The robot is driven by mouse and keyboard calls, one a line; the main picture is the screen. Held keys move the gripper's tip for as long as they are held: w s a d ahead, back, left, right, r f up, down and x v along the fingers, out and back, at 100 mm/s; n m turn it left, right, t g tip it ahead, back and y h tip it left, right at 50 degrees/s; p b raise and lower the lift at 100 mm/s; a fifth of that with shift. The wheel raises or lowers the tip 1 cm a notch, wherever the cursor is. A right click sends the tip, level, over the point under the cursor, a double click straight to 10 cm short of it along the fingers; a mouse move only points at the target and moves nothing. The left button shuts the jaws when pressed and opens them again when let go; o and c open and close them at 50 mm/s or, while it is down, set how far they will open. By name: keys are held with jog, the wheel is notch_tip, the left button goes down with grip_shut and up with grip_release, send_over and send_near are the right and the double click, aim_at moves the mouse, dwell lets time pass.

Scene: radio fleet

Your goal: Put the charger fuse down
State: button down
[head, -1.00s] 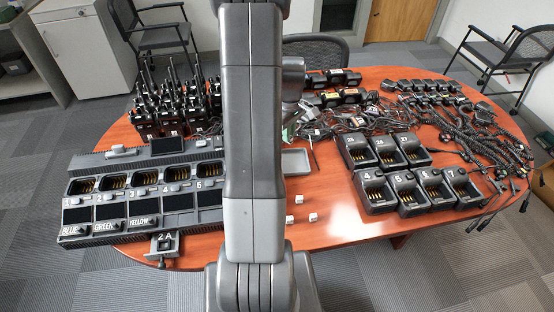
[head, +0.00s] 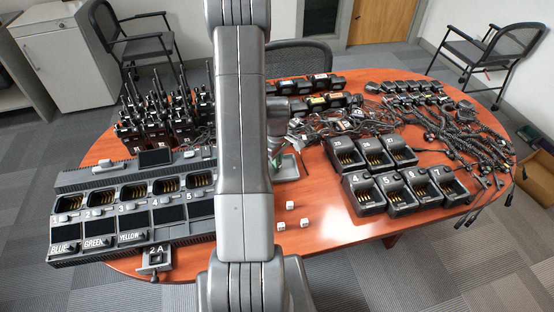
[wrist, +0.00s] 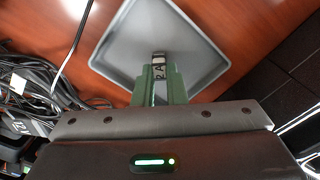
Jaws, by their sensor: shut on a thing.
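In the head view the tray (head: 291,172) lies on the table just right of my arm, and my gripper is mostly hidden behind the arm. A holder marked "2 A" (head: 155,259) sits at the front edge of the long charger (head: 130,238).
Small white cubes (head: 291,206) lie on the table in front of the tray. Single chargers (head: 398,190) stand to the right. Radios (head: 165,120) stand behind the long charger. Black cables (wrist: 35,75) lie left of the tray in the wrist view.

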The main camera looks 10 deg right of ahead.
jog(key=shift+f, duration=0.2)
jog(key=c, duration=1.5)
grip_release()
jog(key=shift+r, duration=0.2)
notch_tip(320, 180, up, 12)
jog(key=shift+b, duration=0.35)
